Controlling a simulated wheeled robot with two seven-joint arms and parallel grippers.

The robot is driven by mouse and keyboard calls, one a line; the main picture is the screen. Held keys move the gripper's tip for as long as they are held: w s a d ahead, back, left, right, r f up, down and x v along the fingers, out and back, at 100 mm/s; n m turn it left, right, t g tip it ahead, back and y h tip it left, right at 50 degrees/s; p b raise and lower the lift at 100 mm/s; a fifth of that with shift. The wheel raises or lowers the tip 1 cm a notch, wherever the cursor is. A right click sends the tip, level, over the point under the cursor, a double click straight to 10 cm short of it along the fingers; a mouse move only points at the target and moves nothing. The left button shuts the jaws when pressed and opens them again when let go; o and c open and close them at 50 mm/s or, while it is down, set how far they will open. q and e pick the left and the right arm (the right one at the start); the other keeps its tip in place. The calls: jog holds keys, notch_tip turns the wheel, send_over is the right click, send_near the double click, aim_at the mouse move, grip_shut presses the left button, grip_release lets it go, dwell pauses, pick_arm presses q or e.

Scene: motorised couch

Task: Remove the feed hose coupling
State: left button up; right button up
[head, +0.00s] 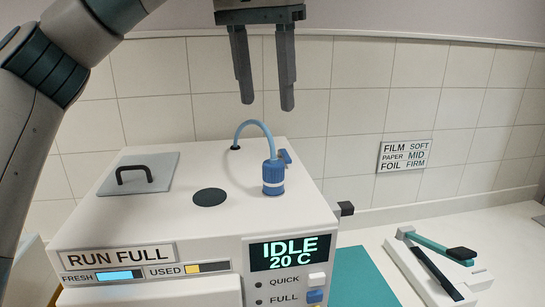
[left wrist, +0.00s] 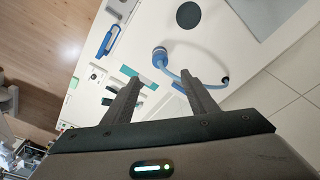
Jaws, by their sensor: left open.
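The feed hose coupling (head: 273,178) is a blue ribbed cylinder with a pale band, standing upright on top of the white machine (head: 160,221). A light blue hose (head: 252,123) arcs from its top to a dark port at the back of the lid. A small blue lever piece (head: 285,157) sits just behind the coupling. My left gripper (head: 266,107) is open and empty, pointing down above and behind the hose arc. In the left wrist view the coupling (left wrist: 160,58) and hose (left wrist: 195,85) show beyond the open fingers (left wrist: 157,91). My right gripper is out of view.
The machine top also has a plate with a black handle (head: 135,176) and a dark round disc (head: 209,197). Its front panel display (head: 290,252) reads IDLE 20 C. A sealer-like device (head: 437,263) and a teal mat (head: 361,277) lie on the right counter. A tiled wall stands behind.

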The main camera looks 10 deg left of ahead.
aim_at(273, 162)
pick_arm(q)
jog(key=f+p, duration=0.1)
jog(key=f, duration=0.4)
jog(key=w+f+p, duration=0.1)
jog(key=f, duration=0.3)
jog(key=w+f+p, duration=0.1)
jog(key=f, duration=0.4)
jog(key=shift+d+f, duration=0.35)
jog(key=shift+d, duration=0.05)
jog(key=c, duration=1.1)
jog(key=shift+r+p, duration=1.2)
jog(key=shift+r, duration=0.6)
jog(key=shift+r+p, duration=2.3)
jog(key=shift+r, duration=1.2)
